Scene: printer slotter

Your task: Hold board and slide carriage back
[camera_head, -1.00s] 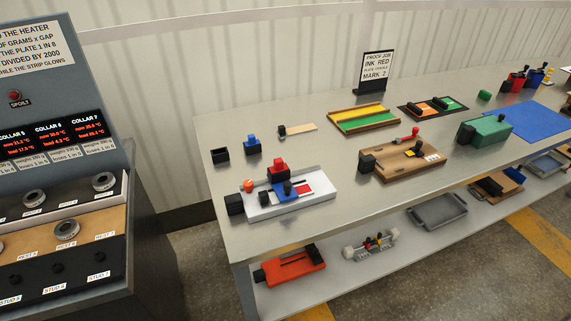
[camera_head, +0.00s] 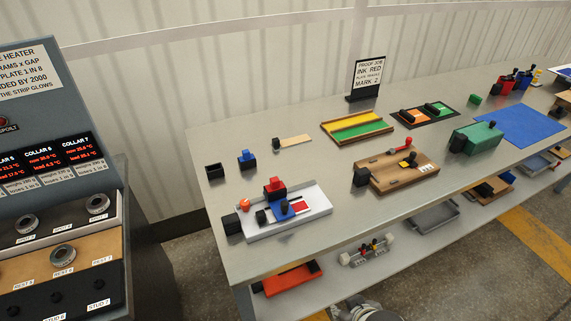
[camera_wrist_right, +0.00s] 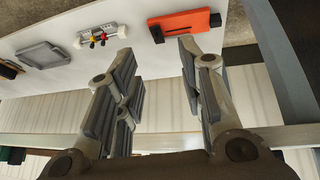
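A white board (camera_head: 316,207) lies near the table's front left, with a black block (camera_head: 231,224) at its left end. A small blue carriage-like block (camera_head: 281,210) with a black knob and a red block (camera_head: 274,186) sit on it. A wooden board (camera_head: 408,181) lies to its right, with slots, a black end block (camera_head: 361,178) and a red-and-black handled piece (camera_head: 403,146). I cannot tell which board is the task's. My right gripper (camera_wrist_right: 157,58) is open and empty in the right wrist view, its fingers spread before the lower shelf. My left gripper is not in view.
The lower shelf holds an orange block (camera_head: 289,279), a white roller piece (camera_head: 366,252) and a grey tray (camera_head: 434,215). A green block (camera_head: 480,134), a coloured tray (camera_head: 357,127) and a proof sign (camera_head: 369,75) stand on the table. A collar console (camera_head: 60,200) is at left.

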